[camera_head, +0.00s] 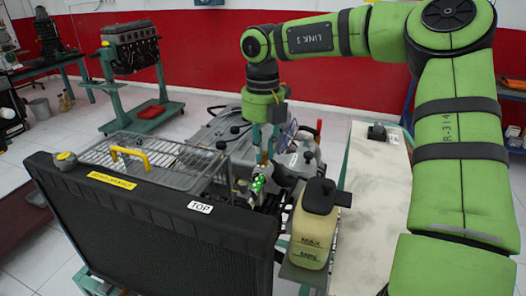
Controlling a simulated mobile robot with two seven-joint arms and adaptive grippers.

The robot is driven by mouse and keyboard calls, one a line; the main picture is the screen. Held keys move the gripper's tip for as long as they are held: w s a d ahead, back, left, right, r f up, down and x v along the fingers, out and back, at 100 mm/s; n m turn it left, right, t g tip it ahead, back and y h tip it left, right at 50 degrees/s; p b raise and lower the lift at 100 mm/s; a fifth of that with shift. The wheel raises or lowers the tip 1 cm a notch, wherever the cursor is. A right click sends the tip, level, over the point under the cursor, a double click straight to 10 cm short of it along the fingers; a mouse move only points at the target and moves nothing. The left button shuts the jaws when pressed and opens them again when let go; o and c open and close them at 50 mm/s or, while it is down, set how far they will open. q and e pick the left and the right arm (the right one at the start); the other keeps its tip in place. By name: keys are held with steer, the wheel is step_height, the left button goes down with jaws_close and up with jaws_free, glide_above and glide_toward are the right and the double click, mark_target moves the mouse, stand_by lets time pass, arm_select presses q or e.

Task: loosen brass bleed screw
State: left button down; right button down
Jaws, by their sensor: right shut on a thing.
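My right arm is green and reaches over the engine trainer from the right. Its gripper (264,158) points down beyond the radiator's top edge. It is shut on the brass bleed screw (262,169), of which only a small brass-coloured part shows between and below the fingers. A shiny green-lit part (257,184) sits just below the fingertips; its exact shape is too small to tell. My left gripper is not in view.
A black radiator (160,235) with a yellow handle behind it fills the front left. A cream coolant bottle (314,225) stands close right of the gripper. A pale bench top (372,185) lies to the right. An engine on a green stand (130,48) is farther back.

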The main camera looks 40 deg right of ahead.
steer(key=n, duration=0.2)
steer(key=shift+n, duration=0.4)
steer(key=n, duration=0.3)
steer(key=shift+n, duration=0.3)
steer(key=n, duration=1)
steer(key=n+p, duration=0.1)
steer(key=n, duration=0.2)
steer(key=shift+n, duration=0.3)
steer(key=n, duration=0.6)
steer(key=shift+s+f+p, duration=0.1)
steer(key=shift+p, duration=0.3)
steer(key=c, duration=1.2)
jaws_free()
steer(key=shift+a, duration=0.1)
